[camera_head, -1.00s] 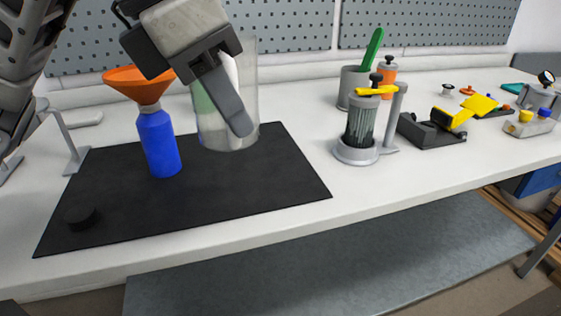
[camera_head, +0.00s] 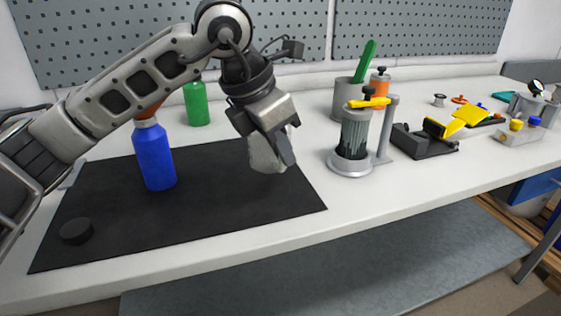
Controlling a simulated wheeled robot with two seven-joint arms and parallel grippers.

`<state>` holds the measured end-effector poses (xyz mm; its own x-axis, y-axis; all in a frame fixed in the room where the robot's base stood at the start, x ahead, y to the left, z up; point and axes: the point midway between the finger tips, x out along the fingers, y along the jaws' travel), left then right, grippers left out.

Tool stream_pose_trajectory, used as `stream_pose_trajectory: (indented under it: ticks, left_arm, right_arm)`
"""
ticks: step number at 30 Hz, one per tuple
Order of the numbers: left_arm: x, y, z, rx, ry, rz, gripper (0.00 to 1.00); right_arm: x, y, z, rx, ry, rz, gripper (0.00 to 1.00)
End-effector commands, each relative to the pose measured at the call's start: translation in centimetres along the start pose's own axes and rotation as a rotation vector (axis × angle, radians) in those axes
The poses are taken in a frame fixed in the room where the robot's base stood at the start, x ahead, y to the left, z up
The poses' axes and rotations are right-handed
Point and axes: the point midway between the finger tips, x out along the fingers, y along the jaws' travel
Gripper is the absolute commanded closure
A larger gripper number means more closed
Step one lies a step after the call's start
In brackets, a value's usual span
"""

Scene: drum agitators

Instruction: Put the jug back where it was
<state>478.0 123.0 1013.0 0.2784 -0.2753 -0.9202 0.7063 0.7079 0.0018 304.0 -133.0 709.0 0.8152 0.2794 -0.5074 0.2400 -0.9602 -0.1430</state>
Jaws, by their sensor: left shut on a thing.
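My left gripper (camera_head: 281,142) is shut on the clear jug (camera_head: 262,157), over the right part of the black mat (camera_head: 215,210). Only a pale, see-through part of the jug shows beside and below the fingers; the rest is hidden by the gripper. I cannot tell whether its base touches the mat. My right gripper is out of view.
A blue bottle (camera_head: 154,158) stands on the mat, its orange funnel (camera_head: 150,112) mostly behind my left arm. A black cap (camera_head: 76,231) lies front left. A green bottle (camera_head: 196,105) stands behind. A press-like stand (camera_head: 350,168) is right of the mat.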

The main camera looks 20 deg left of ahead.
Motion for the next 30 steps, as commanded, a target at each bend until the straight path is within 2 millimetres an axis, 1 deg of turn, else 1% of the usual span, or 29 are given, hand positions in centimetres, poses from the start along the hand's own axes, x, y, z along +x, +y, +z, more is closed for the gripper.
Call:
stream_pose_trajectory:
  ticks: [1, 3, 6, 13, 16, 17, 18, 19, 26, 30]
  left_arm:
    - [0.9, 0.0, -0.4, -0.001, 0.004, -0.002, 1.00]
    - [1.9, 0.0, -0.8, -0.001, 0.004, -0.002, 1.00]
    - [2.8, 0.0, -1.2, -0.001, 0.002, -0.001, 1.00]
    - [2.8, 0.0, -1.2, -0.001, 0.000, -0.001, 1.00]
    - [3.1, 0.0, -1.4, -0.001, 0.000, -0.001, 1.00]
    - [3.1, 0.0, -1.4, -0.001, 0.001, -0.001, 0.85]
    - [3.0, 0.0, -1.3, -0.001, 0.001, -0.001, 0.74]
    - [3.0, 0.0, -1.3, -0.001, 0.001, -0.001, 0.66]
    - [3.0, 0.0, -1.3, -0.001, 0.001, -0.001, 0.66]
    - [2.5, 0.0, -1.1, -0.001, 0.000, -0.001, 0.66]
  right_arm:
    - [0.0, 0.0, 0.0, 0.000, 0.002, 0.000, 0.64]
    - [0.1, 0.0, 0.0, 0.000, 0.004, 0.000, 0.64]
    - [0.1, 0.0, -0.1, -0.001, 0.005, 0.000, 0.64]
    - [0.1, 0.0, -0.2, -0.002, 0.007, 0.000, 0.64]
    - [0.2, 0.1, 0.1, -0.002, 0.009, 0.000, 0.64]
    - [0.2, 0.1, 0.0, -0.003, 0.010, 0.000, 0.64]
    - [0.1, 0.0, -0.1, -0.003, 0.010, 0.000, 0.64]
    - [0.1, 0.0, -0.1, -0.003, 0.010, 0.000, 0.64]
    - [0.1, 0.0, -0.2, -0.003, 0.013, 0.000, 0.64]
    - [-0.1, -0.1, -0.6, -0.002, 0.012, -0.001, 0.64]
